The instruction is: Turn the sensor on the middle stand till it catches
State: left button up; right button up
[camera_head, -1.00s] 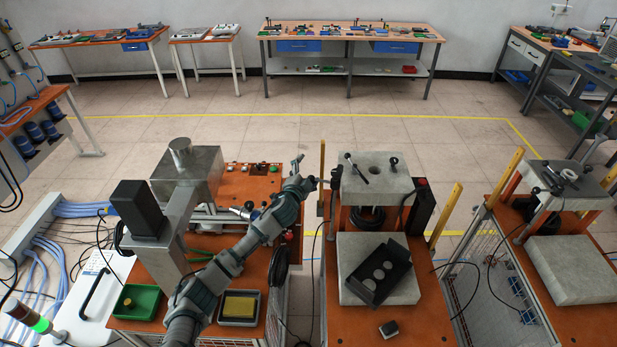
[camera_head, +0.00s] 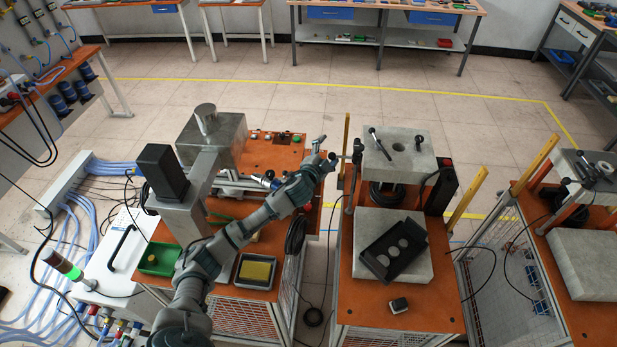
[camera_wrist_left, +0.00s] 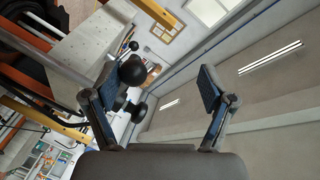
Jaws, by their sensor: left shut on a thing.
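The middle stand has a grey stone-like top block (camera_head: 410,160) with a round hole and small dark levers. The sensor (camera_head: 357,152) seems to be the small dark upright part at the block's left edge. My left gripper (camera_head: 327,153) is at its left, by the yellow post. In the left wrist view the fingers of my left gripper (camera_wrist_left: 160,98) stand apart. A black ball-ended part (camera_wrist_left: 132,69) and a second dark knob (camera_wrist_left: 138,112) show by the left finger. The exact contact is hard to make out. My right gripper is in neither view.
The left stand has a metal press column (camera_head: 185,190), a green tray (camera_head: 160,259) and a yellow-filled tray (camera_head: 256,271). On the middle stand, a black holder (camera_head: 394,247) lies on a lower slab. A yellow post (camera_head: 345,145) rises close to my gripper. Cables cover the left floor.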

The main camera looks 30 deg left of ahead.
pick_arm(q)
jog(key=r, duration=0.2)
jog(key=shift+s+a+r+t, duration=0.3)
jog(key=s, duration=0.3)
jog(key=shift+a+r+p, duration=0.15)
jog(key=shift+r+p, duration=0.15)
jog(key=shift+r, duration=0.05)
jog(key=shift+c, duration=0.2)
jog(key=s+f+p, duration=0.1)
jog(key=s+p, duration=0.1)
jog(key=s, duration=1.2)
jog(key=shift+s+d+f+p, duration=0.15)
jog(key=shift+s+d+p, duration=0.1)
jog(key=shift+s+p, duration=0.15)
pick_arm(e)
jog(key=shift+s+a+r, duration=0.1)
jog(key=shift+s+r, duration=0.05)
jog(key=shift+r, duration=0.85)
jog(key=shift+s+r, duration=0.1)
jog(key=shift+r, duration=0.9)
